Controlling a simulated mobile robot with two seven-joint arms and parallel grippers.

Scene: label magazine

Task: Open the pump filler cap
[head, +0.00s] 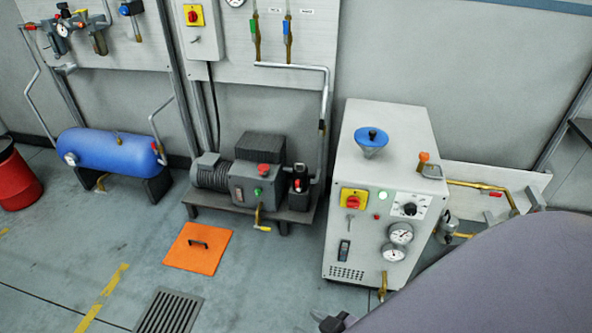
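The pump unit (245,187) stands on a low dark bench, left of the white cabinet. It has a ribbed grey motor, a dark block and a control box with a red knob (264,170) and a green button. A small dark fitting with a red part (297,187) stands at its right end. I cannot tell which part is the filler cap. A large grey-purple part of my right arm fills the lower right corner. A small dark piece at the bottom edge (331,322) may be my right gripper; its fingers cannot be made out. My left gripper is out of view.
The white cabinet (352,225) carries a blue-topped funnel (372,139), an orange-handled valve (424,157) and gauges. A blue tank (105,153), red drum (16,180), orange floor plate (198,247) and floor grate (170,312) lie left. Floor before the pump is mostly clear.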

